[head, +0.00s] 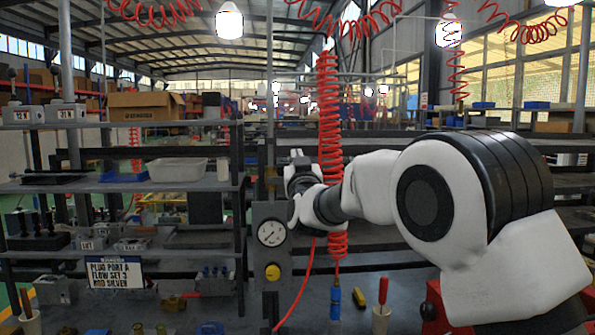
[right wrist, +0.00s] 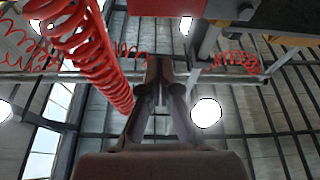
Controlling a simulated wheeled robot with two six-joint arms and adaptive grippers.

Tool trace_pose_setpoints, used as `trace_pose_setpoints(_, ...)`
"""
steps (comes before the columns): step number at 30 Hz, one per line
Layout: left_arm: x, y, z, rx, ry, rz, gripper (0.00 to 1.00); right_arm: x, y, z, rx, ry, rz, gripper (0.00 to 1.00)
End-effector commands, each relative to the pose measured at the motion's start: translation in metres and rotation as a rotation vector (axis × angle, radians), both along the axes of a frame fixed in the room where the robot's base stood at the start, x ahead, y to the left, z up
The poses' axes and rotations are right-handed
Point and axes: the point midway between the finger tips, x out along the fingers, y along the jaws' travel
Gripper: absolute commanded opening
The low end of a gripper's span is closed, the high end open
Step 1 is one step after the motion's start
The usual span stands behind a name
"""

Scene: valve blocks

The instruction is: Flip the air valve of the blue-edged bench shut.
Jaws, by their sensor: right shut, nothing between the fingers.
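My right arm reaches in from the right in the head view. Its gripper (head: 297,158) is at the top of a grey panel (head: 288,215), beside a hanging red coiled hose. The panel carries a round gauge (head: 271,233) and a yellow knob (head: 272,272). In the right wrist view the gripper's fingers (right wrist: 158,68) are together and empty, pointing up. No blue bench edge is clear. My left gripper is not in view.
The red coiled hose (head: 329,110) hangs close behind my right wrist and also shows in the right wrist view (right wrist: 95,55). Shelves with a white bin (head: 178,170) and a cardboard box (head: 145,106) stand left. A bench top (head: 350,295) with tools lies below.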

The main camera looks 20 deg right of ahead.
Motion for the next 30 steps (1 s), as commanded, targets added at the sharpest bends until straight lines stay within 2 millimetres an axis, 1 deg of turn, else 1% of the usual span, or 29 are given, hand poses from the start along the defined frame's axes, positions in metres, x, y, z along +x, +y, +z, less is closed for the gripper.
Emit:
trace_pose_setpoints(1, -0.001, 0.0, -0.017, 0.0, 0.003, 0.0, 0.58, -0.013, 0.005, -0.017, -0.006, 0.006, 0.001, 0.0)
trace_pose_setpoints(3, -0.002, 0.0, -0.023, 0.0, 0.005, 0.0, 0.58, -0.029, 0.01, -0.021, -0.004, 0.003, 0.001, 0.0)
trace_pose_setpoints(6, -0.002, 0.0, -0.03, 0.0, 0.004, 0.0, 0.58, -0.05, 0.016, -0.028, -0.006, 0.004, 0.002, 0.0)
trace_pose_setpoints(9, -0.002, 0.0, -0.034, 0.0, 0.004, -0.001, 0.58, -0.066, 0.02, -0.033, -0.004, 0.002, 0.001, 0.0)
trace_pose_setpoints(12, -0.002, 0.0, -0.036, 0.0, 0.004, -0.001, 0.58, -0.076, 0.023, -0.035, -0.004, 0.002, 0.0, 0.0)
trace_pose_setpoints(16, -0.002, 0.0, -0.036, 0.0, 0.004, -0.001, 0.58, -0.08, 0.024, -0.036, -0.002, 0.003, 0.001, 0.0)
trace_pose_setpoints(27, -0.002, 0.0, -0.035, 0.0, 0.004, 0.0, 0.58, -0.079, 0.024, -0.035, -0.002, 0.002, 0.001, 0.0)
trace_pose_setpoints(29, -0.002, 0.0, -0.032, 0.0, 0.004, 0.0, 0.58, -0.079, 0.024, -0.031, -0.002, 0.002, 0.001, 0.0)
trace_pose_setpoints(30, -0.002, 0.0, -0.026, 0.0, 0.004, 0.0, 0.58, -0.079, 0.024, -0.026, -0.002, 0.002, 0.001, 0.0)
